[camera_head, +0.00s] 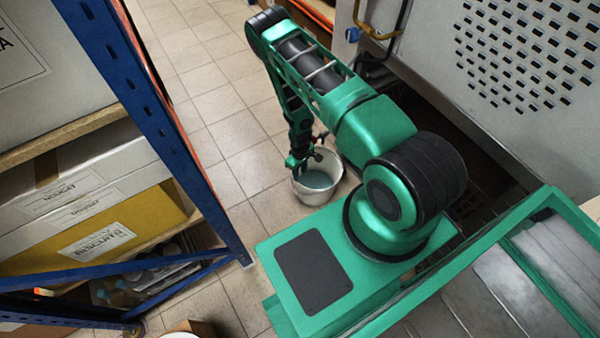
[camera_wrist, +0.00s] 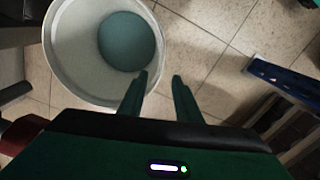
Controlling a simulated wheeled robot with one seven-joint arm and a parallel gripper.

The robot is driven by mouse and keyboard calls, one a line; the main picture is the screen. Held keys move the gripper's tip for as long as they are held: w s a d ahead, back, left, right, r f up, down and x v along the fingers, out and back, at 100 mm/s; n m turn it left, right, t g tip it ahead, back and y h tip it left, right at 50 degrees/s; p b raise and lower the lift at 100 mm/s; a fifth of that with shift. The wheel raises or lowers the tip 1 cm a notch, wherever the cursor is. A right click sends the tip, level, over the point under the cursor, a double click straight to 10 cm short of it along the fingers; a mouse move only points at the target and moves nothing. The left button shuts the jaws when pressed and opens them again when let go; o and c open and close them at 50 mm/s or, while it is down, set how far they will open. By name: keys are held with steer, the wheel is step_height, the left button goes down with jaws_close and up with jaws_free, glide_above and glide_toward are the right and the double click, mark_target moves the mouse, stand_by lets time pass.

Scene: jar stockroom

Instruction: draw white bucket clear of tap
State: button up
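The white bucket (camera_head: 334,164) stands upright on the tiled floor with blue-grey contents; it also shows at the upper left of the wrist view (camera_wrist: 72,77).
A blue-framed rack (camera_head: 150,95) with boxes stands at the left. A grey perforated machine (camera_head: 430,50) stands at the right. Tiled floor (camera_head: 215,100) is free between rack and bucket. A blue post also shows at the right of the wrist view (camera_wrist: 285,78).

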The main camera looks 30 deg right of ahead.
step_height(320, 180, down, 11)
steer(key=shift+r, duration=0.15)
stand_by(0.6)
jaws_close()
stand_by(1.4)
